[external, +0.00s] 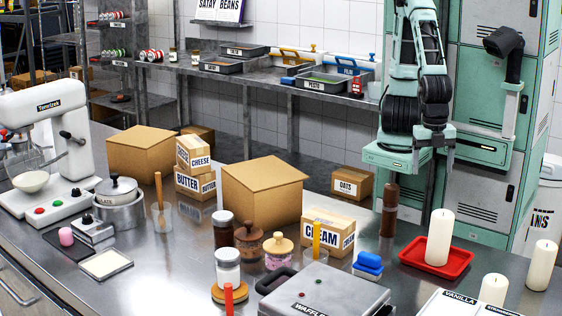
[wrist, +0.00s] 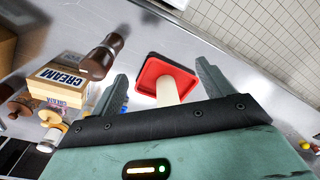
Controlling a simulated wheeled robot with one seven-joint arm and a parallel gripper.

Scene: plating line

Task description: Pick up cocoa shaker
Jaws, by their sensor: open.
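No label marks a cocoa shaker. The brown shaker also shows in the wrist view (wrist: 102,58), left of and outside my left finger. My gripper (external: 404,190) is open and empty, pointing down above the counter by the brown shaker. In the wrist view my gripper (wrist: 160,75) has its fingers spread, with a red tray (wrist: 150,68) and candle beyond and between them.
A tall white candle (external: 438,238) stands on the red tray, right of the brown shaker. The cream box (external: 325,232) is to its left, with lidded jars and the waffle iron (external: 325,289) nearer the camera. More candles (external: 541,265) stand at right.

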